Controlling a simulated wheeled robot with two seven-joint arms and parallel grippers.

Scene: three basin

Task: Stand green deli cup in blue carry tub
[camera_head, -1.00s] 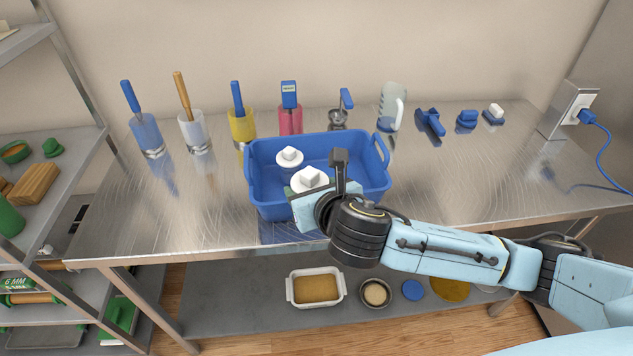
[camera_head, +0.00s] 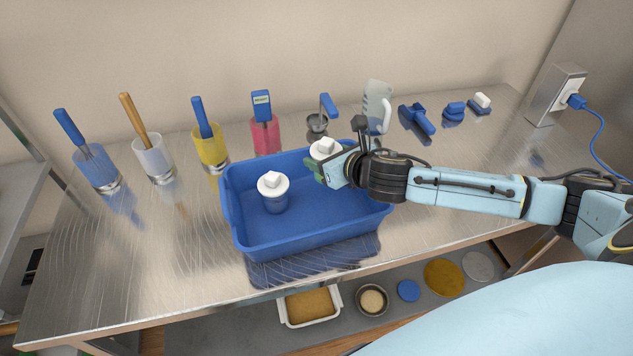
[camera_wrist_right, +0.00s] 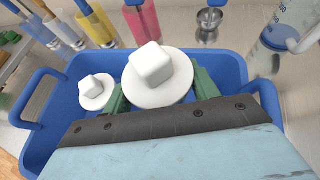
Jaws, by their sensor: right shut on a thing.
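The blue carry tub (camera_head: 310,240) stands near the front edge of the steel table; it also shows in the right wrist view (camera_wrist_right: 35,110). My right gripper (camera_head: 326,165) is shut on the green deli cup, whose white lid with a square knob (camera_head: 325,148) shows at the tub's back right. In the right wrist view the lid (camera_wrist_right: 158,78) sits between green parts; the cup's body is mostly hidden. I cannot tell whether its base touches the tub floor. Another white-lidded cup (camera_head: 273,190) stands upright inside the tub at the left. My left gripper is not in view.
Behind the tub stand blue (camera_head: 97,170), clear (camera_head: 153,160), yellow (camera_head: 211,150) and pink (camera_head: 265,138) containers with tools. A clear jug (camera_head: 376,105) is close behind my right wrist. Free floor shows in the tub's front right. A socket post (camera_head: 555,100) is far right.

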